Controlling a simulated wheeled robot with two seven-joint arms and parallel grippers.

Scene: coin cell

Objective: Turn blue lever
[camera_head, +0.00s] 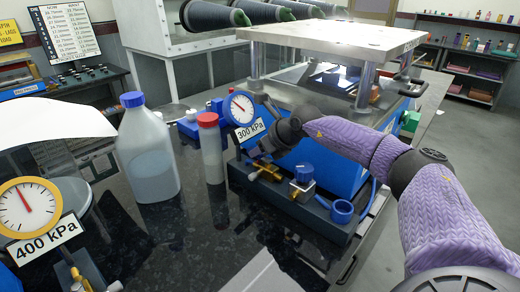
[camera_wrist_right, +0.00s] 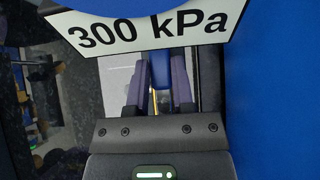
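The blue lever (camera_wrist_right: 160,72) shows in the right wrist view as a narrow blue piece between my two purple-padded fingers, below the 300 kPa label (camera_wrist_right: 150,30). My right gripper (camera_wrist_right: 160,95) is open around it, with a narrow gap visible beside the lever; whether either finger touches it I cannot tell. In the head view, my right gripper (camera_head: 258,150) is at the brass valve (camera_head: 265,171) under the 300 kPa gauge (camera_head: 241,108), and it hides the lever. My left gripper is not in view.
A blue-knobbed fitting (camera_head: 304,174) and a blue ring (camera_head: 342,211) sit right of the valve. A red-capped bottle (camera_head: 211,150) and a large blue-capped bottle (camera_head: 147,155) stand to the left. The 400 kPa gauge (camera_head: 27,207) is at front left. A press (camera_head: 335,38) stands behind.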

